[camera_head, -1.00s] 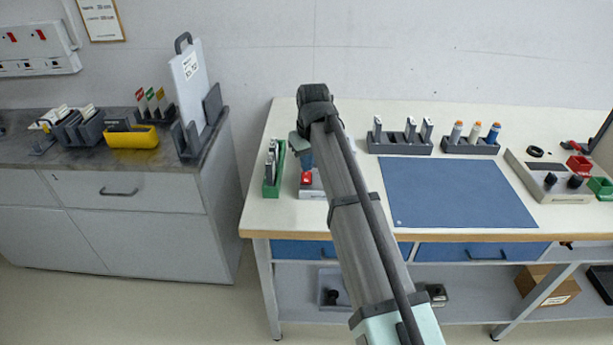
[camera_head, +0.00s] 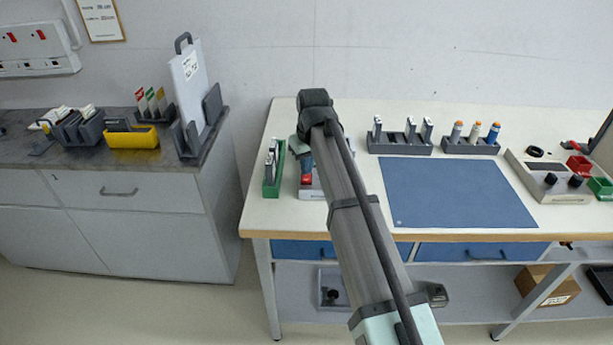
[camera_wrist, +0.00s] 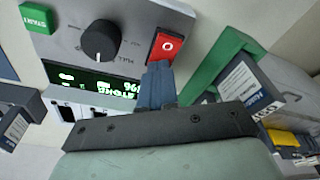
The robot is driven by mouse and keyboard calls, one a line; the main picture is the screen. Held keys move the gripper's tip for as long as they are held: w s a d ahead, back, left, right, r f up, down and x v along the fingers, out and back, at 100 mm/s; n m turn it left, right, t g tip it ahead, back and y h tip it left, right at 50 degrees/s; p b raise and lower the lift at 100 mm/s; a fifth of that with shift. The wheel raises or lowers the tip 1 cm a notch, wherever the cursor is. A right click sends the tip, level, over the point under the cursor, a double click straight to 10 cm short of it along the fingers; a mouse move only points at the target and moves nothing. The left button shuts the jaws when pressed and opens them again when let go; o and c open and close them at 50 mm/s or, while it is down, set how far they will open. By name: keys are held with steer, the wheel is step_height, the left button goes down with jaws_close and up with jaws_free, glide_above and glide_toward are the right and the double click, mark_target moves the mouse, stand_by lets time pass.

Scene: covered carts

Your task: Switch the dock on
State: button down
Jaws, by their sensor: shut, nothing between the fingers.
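The dock, a grey panel (camera_wrist: 72,42) in the wrist view, has a black knob (camera_wrist: 100,40), a green START button (camera_wrist: 36,16) and a lit display (camera_wrist: 98,84) with green characters. A red switch (camera_wrist: 166,46) marked 0 sits at its right edge; which way it is tilted I cannot tell. In the head view the red switch (camera_head: 307,180) shows on the dock (camera_head: 312,195), which my arm partly hides. My gripper (camera_wrist: 157,72) is shut and empty, its blue fingertips just below the red switch; whether they touch it is unclear.
A green holder (camera_head: 271,185) with upright labelled items stands close left of the dock. A dark grey holder (camera_wrist: 22,108) with a labelled item shows at left in the wrist view. The blue mat (camera_head: 450,192) to the right is clear.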

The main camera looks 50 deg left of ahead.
step_height(320, 180, up, 7)
stand_by(1.1)
stand_by(0.4)
